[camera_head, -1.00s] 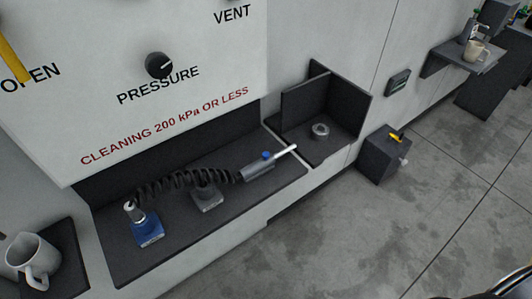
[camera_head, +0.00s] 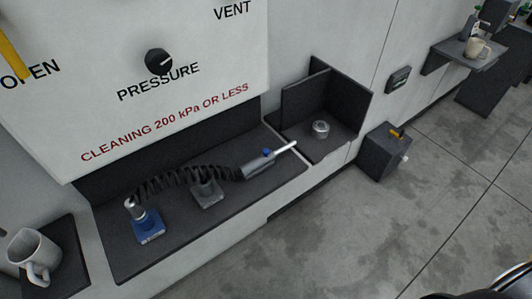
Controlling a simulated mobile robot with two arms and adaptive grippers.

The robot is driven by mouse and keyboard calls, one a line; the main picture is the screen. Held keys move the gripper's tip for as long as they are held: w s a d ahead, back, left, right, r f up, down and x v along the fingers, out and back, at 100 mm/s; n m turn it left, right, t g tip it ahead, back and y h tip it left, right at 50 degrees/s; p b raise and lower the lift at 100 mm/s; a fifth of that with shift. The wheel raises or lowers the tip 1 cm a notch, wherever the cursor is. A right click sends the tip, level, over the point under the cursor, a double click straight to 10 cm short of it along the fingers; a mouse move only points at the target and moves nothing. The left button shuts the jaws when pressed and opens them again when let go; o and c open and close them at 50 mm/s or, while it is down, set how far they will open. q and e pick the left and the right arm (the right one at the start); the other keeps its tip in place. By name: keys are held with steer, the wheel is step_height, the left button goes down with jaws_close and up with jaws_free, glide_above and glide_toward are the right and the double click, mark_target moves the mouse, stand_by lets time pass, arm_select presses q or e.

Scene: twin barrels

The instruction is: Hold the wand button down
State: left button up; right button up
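The wand (camera_head: 259,169) has a grey body and a white nozzle that points to the upper right. Its blue button (camera_head: 267,153) is on top. The wand rests on a dark shelf (camera_head: 240,205), beside or on a grey block (camera_head: 207,194). A black coiled hose (camera_head: 180,181) runs from the wand to a fitting on a blue base (camera_head: 148,229). Neither gripper is in view. A dark curved shape at the bottom right corner may be part of my own body.
A metal ring-like part (camera_head: 320,128) sits in the dark walled tray (camera_head: 345,138) beyond the nozzle. A pressure knob (camera_head: 159,62) is on the white panel (camera_head: 200,100). A mug (camera_head: 36,258) stands at lower left. A dark box (camera_head: 383,155) is at right.

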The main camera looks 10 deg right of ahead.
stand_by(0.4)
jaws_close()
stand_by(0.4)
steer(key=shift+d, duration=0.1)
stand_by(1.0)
